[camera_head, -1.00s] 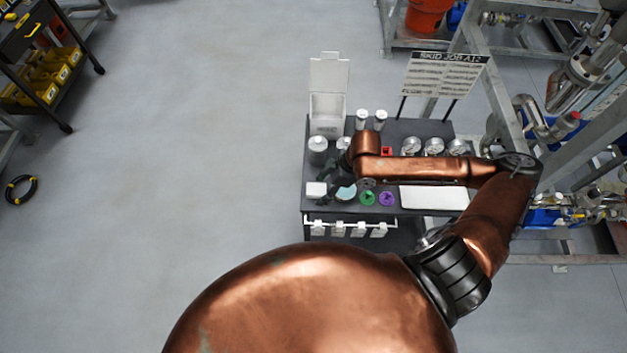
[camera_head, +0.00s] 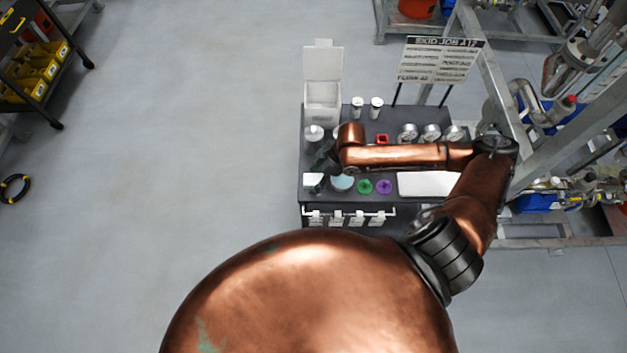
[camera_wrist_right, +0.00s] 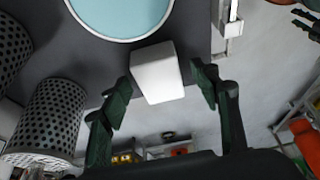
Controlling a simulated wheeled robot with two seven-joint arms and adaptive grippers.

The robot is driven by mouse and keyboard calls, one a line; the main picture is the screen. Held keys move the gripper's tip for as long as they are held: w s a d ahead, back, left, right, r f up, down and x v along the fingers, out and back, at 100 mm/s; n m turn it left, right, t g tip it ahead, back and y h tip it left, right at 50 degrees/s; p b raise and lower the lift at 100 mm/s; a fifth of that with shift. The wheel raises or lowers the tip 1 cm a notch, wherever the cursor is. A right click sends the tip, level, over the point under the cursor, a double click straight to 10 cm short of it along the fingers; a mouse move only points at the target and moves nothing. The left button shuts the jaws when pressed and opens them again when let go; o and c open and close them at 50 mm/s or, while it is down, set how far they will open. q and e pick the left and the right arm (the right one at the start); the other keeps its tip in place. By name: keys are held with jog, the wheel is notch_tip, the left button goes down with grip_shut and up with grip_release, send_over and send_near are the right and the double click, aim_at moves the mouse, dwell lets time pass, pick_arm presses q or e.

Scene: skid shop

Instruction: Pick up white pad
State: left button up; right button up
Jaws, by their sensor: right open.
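The white pad (camera_head: 313,180) is a small white block at the front left corner of the dark cart top (camera_head: 390,199) in the head view. In the right wrist view the white pad (camera_wrist_right: 157,72) lies between the two dark green fingers of my right gripper (camera_wrist_right: 162,81). The fingers are spread, with a visible gap on each side of the pad. In the head view my right gripper (camera_head: 322,162) is small and dark, close to the pad, and partly hidden by the copper wrist. My left gripper is out of view.
A pale blue round dish (camera_wrist_right: 118,10) is close beside the pad. Perforated grey cups (camera_wrist_right: 50,119) stand near the left finger. Green (camera_head: 365,187) and purple (camera_head: 384,187) rings and a white tray (camera_head: 428,184) lie to the right. An open white box (camera_head: 323,85) stands behind.

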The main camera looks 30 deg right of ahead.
aim_at(311, 178)
jog(key=shift+c, duration=0.4)
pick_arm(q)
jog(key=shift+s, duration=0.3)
pick_arm(e)
jog(key=c, duration=1)
jog(key=shift+r, duration=0.45)
notch_tip(311, 178, up, 2)
jog(key=shift+r, duration=0.15)
pick_arm(q)
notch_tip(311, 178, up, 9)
jog(key=p, duration=0.9)
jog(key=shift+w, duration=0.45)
pick_arm(e)
jog(key=shift+s+d+r, duration=0.75)
jog(key=shift+s+r, duration=0.9)
jog(key=shift+s, duration=0.55)
jog(key=shift+s+d+r, duration=0.7)
jog(key=shift+s+r, duration=0.95)
jog(key=shift+s, duration=0.6)
jog(key=shift+s+d+r, duration=0.75)
jog(key=shift+s+r, duration=0.9)
jog(key=shift+s, duration=0.55)
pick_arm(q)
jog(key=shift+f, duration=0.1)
